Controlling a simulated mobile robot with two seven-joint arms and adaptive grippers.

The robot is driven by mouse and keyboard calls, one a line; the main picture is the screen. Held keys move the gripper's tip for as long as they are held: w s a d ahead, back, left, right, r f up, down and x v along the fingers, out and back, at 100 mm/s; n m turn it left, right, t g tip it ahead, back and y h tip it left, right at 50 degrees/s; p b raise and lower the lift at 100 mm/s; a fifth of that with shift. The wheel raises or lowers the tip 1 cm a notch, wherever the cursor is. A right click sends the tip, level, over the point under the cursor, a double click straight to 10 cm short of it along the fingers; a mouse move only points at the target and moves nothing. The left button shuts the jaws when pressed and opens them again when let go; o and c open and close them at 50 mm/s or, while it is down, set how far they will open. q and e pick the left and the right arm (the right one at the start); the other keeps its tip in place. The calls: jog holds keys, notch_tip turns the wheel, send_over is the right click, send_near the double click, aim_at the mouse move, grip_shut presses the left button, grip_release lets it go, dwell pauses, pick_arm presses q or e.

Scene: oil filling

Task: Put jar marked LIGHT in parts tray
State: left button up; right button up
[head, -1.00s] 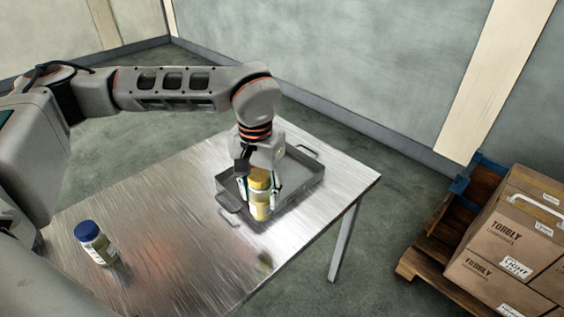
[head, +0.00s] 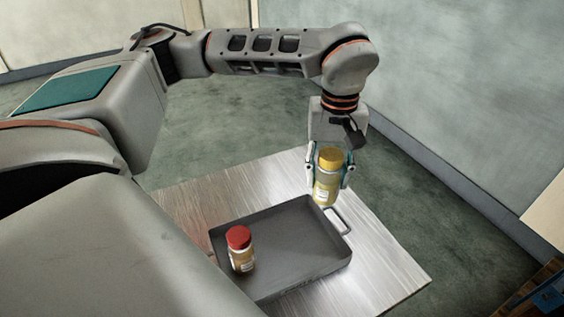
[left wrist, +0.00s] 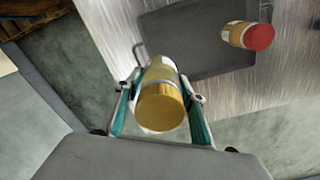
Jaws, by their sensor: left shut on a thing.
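My left gripper (head: 328,174) is shut on a jar with a yellow lid (head: 327,190), held upright at the far edge of the parts tray near its handle. The left wrist view shows the same jar (left wrist: 162,106) between the fingers of the gripper (left wrist: 160,92), outside or over the tray's edge. The grey parts tray (head: 284,222) lies on the table. A jar with a red lid (head: 241,250) stands in the tray toward its left side, and also shows in the left wrist view (left wrist: 247,36). Label words are too small to read. My right gripper is out of view.
The metal table (head: 390,265) is bare to the right of the tray and at its far left. The tray has free room on its right half. A wooden pallet (head: 545,290) with a blue part is at the lower right.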

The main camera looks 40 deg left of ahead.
aim_at(318, 170)
pick_arm(q)
jog(key=r+n, duration=0.1)
jog(key=n, duration=0.1)
jog(key=s+r+n+b, duration=0.1)
jog(key=r+n, duration=0.1)
jog(key=n, duration=0.1)
jog(key=a+r+n, duration=0.1)
jog(key=n, duration=0.2)
jog(key=shift+s+r+b, duration=0.25)
jog(key=shift+s+b, duration=0.1)
jog(key=shift+s+a+r+n, duration=0.2)
jog(key=shift+r+n, duration=0.25)
jog(key=shift+n, duration=0.65)
jog(key=shift+s+f, duration=0.1)
jog(key=shift+f, duration=0.05)
notch_tip(318, 170, down, 15)
jog(key=shift+f+b, duration=0.15)
jog(key=shift+b, duration=0.65)
jog(key=shift+f, duration=2.1)
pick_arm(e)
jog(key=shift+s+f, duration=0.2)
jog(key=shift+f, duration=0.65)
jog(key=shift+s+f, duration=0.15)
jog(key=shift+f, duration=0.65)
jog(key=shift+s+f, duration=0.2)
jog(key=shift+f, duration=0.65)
